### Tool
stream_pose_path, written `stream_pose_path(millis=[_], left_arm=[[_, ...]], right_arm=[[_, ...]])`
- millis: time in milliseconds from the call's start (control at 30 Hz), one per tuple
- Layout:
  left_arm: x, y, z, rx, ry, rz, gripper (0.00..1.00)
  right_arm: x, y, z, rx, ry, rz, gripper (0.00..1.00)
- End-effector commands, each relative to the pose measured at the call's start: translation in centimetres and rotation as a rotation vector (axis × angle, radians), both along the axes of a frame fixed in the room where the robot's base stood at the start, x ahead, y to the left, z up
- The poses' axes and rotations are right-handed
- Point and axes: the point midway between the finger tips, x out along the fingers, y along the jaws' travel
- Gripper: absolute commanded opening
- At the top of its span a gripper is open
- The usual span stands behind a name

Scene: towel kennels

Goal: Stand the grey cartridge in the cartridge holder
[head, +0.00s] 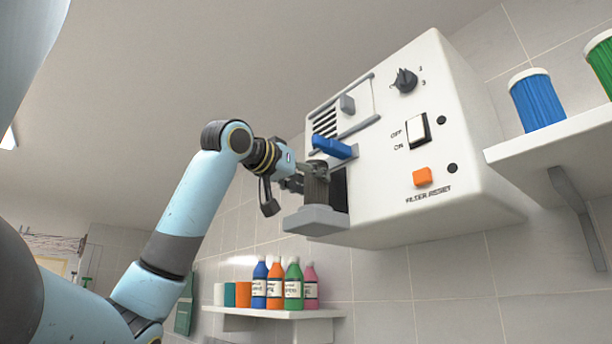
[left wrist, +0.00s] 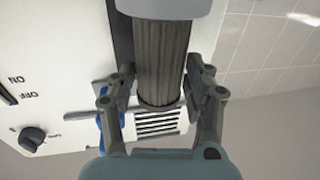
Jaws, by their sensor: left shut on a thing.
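The grey cartridge (head: 317,190) is a dark ribbed cylinder, upright in front of a dark opening in the white wall unit. The light grey cartridge holder (head: 315,219) juts out at the unit's lower left. The cartridge's lower end meets the holder's rim and is hidden behind it; I cannot tell how deep it sits. My left gripper (head: 308,176) is shut on the cartridge near its upper part. In the left wrist view, turned upside down, the fingers (left wrist: 160,84) flank the cartridge (left wrist: 161,50), and its far end disappears at the holder (left wrist: 165,8). My right gripper is not in view.
A blue lever (head: 332,147) sticks out just above the cartridge, close to my gripper. The unit's face (head: 378,165) carries a knob (head: 405,80), a switch (head: 418,131) and an orange button (head: 422,176). A shelf (head: 270,312) with several bottles lies below. Free room is left of the unit.

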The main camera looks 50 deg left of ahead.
Motion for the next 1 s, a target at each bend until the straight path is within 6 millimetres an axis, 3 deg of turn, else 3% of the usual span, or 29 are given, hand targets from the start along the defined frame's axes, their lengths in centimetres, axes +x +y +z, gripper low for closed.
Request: stream_pose_path(millis=[467,500,700,1000], left_arm=[[-0.04,0.01,-0.59,0.000,-0.001,0.000,0.16],[-0.04,0.01,-0.59,0.000,-0.001,0.000,0.52],[-0.04,0.02,-0.59,0.000,-0.001,0.001,0.78],[-0.21,0.05,-0.59,0.001,-0.001,0.002,0.78]], right_arm=[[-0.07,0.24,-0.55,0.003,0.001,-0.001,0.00],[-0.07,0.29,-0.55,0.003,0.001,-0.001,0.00],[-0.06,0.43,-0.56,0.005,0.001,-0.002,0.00],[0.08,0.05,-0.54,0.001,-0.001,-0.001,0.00]])
